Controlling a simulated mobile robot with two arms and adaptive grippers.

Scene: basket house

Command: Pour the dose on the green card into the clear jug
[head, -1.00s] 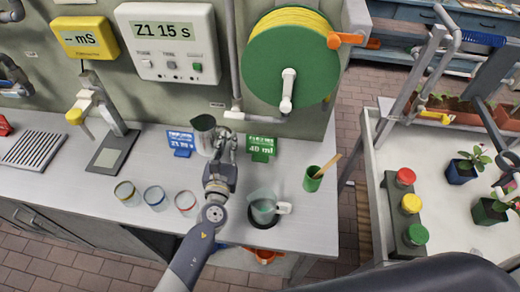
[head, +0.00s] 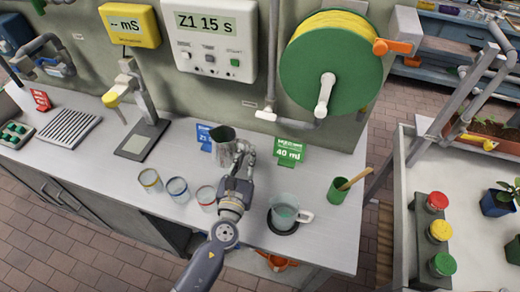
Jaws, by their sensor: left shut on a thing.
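The green card (head: 290,151) stands at the back of the bench and reads 40 ml. The clear jug (head: 285,213) with a pale handle sits on a black round pad near the bench's front edge. A grey metal jug (head: 221,147) stands by the blue card (head: 204,138). My left gripper (head: 243,150) is at its right side, shut on it, seemingly at the handle, which the fingers hide. The metal jug looks about upright; whether it touches the bench is unclear. Its contents cannot be made out. My right gripper is not in view.
A green cup (head: 337,191) with a wooden stick stands right of the clear jug. A green hose reel (head: 312,82) hangs above the bench. The bench between the green card and clear jug is clear.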

